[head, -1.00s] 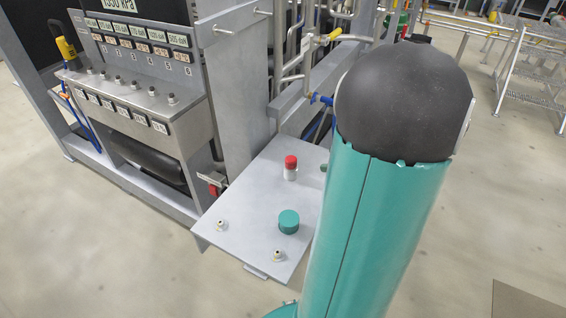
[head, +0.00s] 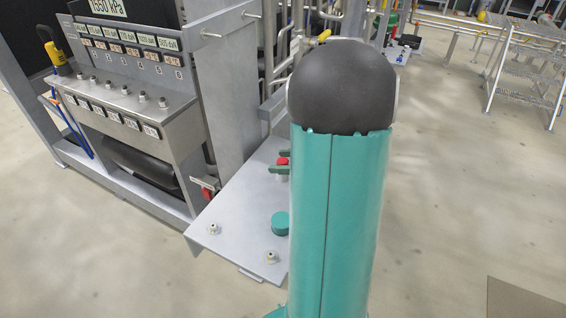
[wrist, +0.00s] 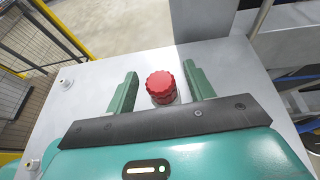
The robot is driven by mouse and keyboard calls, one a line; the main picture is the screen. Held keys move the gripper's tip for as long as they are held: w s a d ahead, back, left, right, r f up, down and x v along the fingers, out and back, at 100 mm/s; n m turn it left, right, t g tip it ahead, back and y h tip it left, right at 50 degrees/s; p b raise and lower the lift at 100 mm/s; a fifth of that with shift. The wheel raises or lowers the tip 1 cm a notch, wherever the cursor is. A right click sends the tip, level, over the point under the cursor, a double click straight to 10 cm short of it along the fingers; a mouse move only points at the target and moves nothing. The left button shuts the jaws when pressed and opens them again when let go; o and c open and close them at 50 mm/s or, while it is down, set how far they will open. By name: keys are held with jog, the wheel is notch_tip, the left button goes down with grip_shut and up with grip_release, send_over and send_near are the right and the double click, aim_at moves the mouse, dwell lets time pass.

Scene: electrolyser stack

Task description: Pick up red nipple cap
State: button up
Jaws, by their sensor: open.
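The red nipple cap (wrist: 161,84) is a knurled red cap that stands on the grey metal shelf (wrist: 90,105) in the wrist view. My gripper (wrist: 159,84) is open, with one green finger on each side of the cap. Clear gaps show between the cap and both fingers, so neither seems to touch it. In the head view the red cap (head: 283,161) sits near the green fingers (head: 281,162), partly covered by them. My teal arm hides the right part of the shelf.
A panel with gauges and knobs (head: 130,100) stands at the left. An upright grey post (head: 228,100) rises behind the shelf.

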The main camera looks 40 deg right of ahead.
jog(key=shift+w, duration=0.1)
jog(key=shift+c, duration=0.4)
jog(key=c, duration=1)
jog(key=shift+c, duration=0.2)
jog(key=shift+r, duration=0.1)
